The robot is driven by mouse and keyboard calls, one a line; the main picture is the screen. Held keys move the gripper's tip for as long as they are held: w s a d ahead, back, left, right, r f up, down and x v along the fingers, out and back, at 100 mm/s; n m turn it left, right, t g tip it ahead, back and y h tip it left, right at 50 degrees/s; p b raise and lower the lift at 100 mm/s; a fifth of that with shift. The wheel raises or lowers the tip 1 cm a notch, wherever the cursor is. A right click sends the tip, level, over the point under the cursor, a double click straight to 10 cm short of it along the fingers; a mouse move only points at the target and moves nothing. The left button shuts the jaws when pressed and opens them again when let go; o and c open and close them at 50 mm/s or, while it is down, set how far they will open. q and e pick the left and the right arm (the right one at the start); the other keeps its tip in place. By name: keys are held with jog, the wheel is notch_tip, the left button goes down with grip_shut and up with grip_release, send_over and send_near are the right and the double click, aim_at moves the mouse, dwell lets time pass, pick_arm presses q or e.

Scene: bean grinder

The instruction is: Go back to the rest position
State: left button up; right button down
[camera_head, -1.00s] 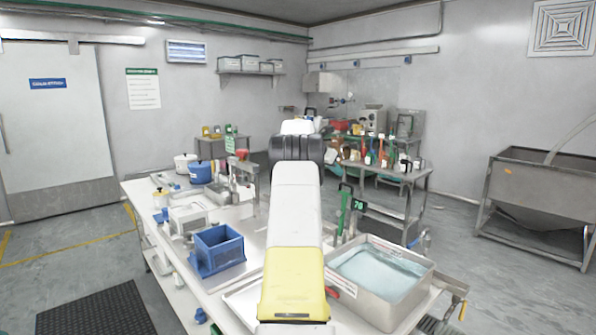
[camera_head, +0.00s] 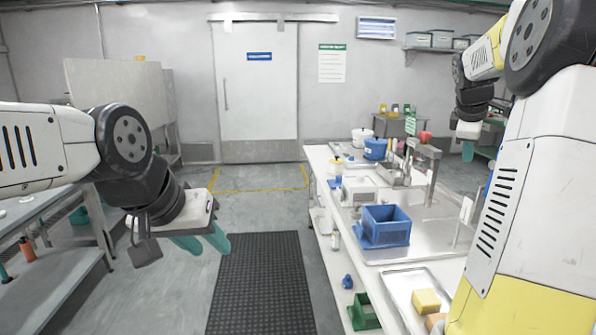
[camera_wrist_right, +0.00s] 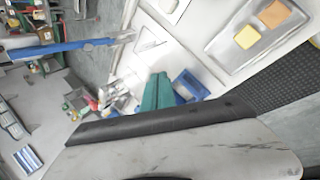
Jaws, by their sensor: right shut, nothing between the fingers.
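My left gripper (camera_head: 205,242) hangs in the lower left of the head view, over the floor beside the black mat. Its two teal fingers stand apart with nothing visible between them. My right arm fills the right of the head view, bent up and over.
The white table carries a blue bin (camera_head: 385,226), a blue pot (camera_head: 375,148) and a tray (camera_head: 408,285) with a yellow sponge (camera_head: 426,301). A grey bench (camera_head: 50,290) stands at the left. The floor around the black mat (camera_head: 260,280) is clear.

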jog(key=s+a+m+t+y, duration=0.1)
jog(key=s+a+m+y, duration=0.1)
jog(key=s+a, duration=0.55)
jog(key=s+a+m+y, duration=0.2)
jog(key=s+a+m, duration=0.15)
jog(key=a, duration=0.65)
jog(key=s+a+f+m+y, duration=0.1)
jog(key=s+a+f+m, duration=0.1)
jog(key=s+a+f, duration=0.2)
jog(key=s+a+f+m+y, duration=0.1)
jog(key=s+a+f, duration=0.3)
jog(key=s+a, duration=0.5)
jog(key=shift+s+a+m+y, duration=0.15)
jog(key=shift+s+m+y, duration=0.15)
jog(key=shift+s+m, duration=0.5)
jog(key=shift+s+r, duration=0.1)
jog(key=shift+s, duration=0.1)
